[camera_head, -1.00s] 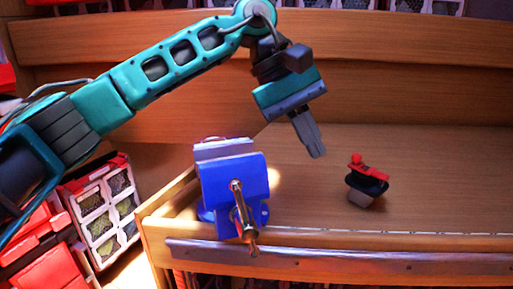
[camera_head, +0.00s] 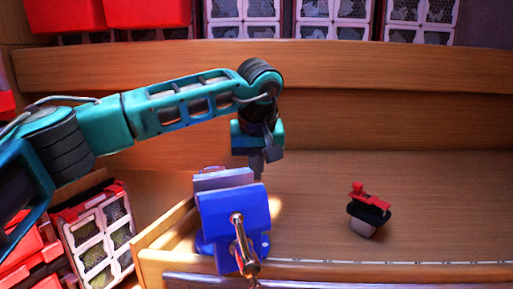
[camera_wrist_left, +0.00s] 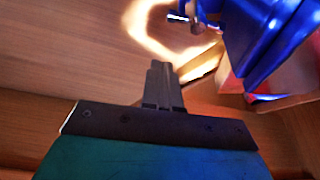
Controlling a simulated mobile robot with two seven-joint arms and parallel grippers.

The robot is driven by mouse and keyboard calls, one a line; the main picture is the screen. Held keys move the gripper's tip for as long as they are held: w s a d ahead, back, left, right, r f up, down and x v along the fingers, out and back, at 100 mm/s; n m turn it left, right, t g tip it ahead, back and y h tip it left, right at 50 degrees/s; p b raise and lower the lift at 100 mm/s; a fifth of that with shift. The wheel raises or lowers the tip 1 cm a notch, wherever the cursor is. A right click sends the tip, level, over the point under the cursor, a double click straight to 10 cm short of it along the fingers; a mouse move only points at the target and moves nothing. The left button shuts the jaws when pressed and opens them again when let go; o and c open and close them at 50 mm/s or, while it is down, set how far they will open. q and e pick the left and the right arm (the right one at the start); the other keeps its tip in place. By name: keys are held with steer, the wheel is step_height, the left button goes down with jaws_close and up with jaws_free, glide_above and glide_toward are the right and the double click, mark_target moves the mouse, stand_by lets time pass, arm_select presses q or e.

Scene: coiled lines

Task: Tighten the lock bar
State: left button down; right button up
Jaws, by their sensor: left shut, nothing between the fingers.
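A blue vise (camera_head: 232,215) stands at the front left of the wooden bench. Its metal bar (camera_head: 240,240) shows on the near face, slanting downward, with its lower end near the bottom picture edge. My left gripper (camera_head: 257,167) is shut and empty, pointing down just behind the vise's upper right corner, apart from the bar. In the left wrist view the closed fingers (camera_wrist_left: 162,80) are over bare wood, and part of the vise (camera_wrist_left: 265,35) fills the upper right. A small metal end (camera_wrist_left: 185,18) sticks out there; I cannot tell if it belongs to the bar. My right gripper is not in view.
A small object with a red top and black band (camera_head: 368,212) stands on the bench to the right. The bench top (camera_head: 440,205) around it is clear. A raised wooden back (camera_head: 400,120) runs behind. Red and white crates (camera_head: 97,235) stand at lower left.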

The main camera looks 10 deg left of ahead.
arm_select(q)
steer(key=shift+s+d+f, duration=0.1)
steer(key=shift+s+d, duration=0.1)
steer(key=shift+s, duration=0.45)
steer(key=shift+s+d+f, duration=0.1)
steer(key=shift+s+d, duration=0.1)
steer(key=shift+s, duration=0.45)
steer(key=shift+s+d, duration=0.2)
steer(key=shift+s, duration=0.45)
steer(key=shift+m+h, duration=0.3)
steer(key=shift+m, duration=0.5)
